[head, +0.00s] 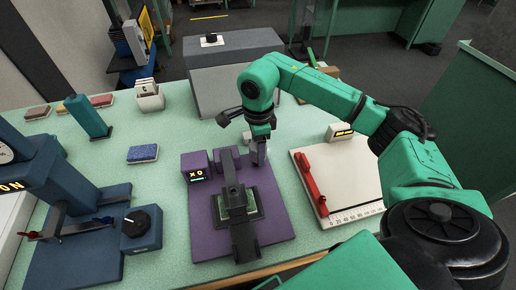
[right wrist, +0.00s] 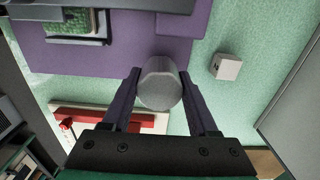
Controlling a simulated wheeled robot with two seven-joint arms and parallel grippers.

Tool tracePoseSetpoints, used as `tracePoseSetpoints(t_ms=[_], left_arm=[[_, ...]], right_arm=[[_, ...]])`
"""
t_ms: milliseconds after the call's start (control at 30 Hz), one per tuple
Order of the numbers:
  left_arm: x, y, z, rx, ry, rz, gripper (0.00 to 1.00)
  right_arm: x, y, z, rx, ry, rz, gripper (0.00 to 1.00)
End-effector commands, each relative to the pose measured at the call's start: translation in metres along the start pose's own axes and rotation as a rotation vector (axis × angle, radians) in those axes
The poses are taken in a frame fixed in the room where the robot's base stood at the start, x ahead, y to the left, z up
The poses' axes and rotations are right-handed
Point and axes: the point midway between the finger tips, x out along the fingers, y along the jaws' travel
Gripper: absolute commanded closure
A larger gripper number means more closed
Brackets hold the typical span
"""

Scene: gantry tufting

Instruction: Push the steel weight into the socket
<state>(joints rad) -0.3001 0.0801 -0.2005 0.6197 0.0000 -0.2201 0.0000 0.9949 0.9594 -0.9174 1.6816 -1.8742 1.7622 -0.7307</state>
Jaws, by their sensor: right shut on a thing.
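The steel weight (right wrist: 160,85) is a grey cylinder, seen end-on in the right wrist view between the two dark fingers of my right gripper (right wrist: 158,100). My right gripper (head: 259,155) is shut on it. In the head view the gripper hangs beside the back right of the purple machine (head: 270,215), near its purple blocks (head: 228,158). The weight cannot be made out clearly there. The machine carries a dark arm over a small green pad and a display reading "X0". I cannot make out the socket for certain. My left gripper is not in view.
A white board with a red handle (head: 335,185) lies right of the purple machine. A blue machine with a dial (head: 140,228) stands at left. A blue sponge (head: 143,153) and a white holder (head: 150,97) lie farther back. Green table top is free between them.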

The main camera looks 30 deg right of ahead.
Motion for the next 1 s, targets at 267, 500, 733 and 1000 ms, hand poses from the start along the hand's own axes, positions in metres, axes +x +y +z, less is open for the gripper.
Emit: tracePoseSetpoints(t_ms=[267, 500, 733, 1000], left_arm=[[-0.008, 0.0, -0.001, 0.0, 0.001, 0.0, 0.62], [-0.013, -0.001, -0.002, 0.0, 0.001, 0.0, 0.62], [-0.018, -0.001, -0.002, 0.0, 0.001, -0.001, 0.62], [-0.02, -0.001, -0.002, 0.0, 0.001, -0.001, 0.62]], right_arm=[[-0.013, -0.001, 0.0, 0.0, -0.002, -0.003, 1.0], [-0.021, -0.001, 0.0, 0.0, -0.003, -0.003, 1.0], [-0.029, -0.001, 0.0, 0.0, -0.003, -0.003, 1.0], [-0.033, -0.001, 0.0, 0.0, -0.002, -0.003, 1.0]])
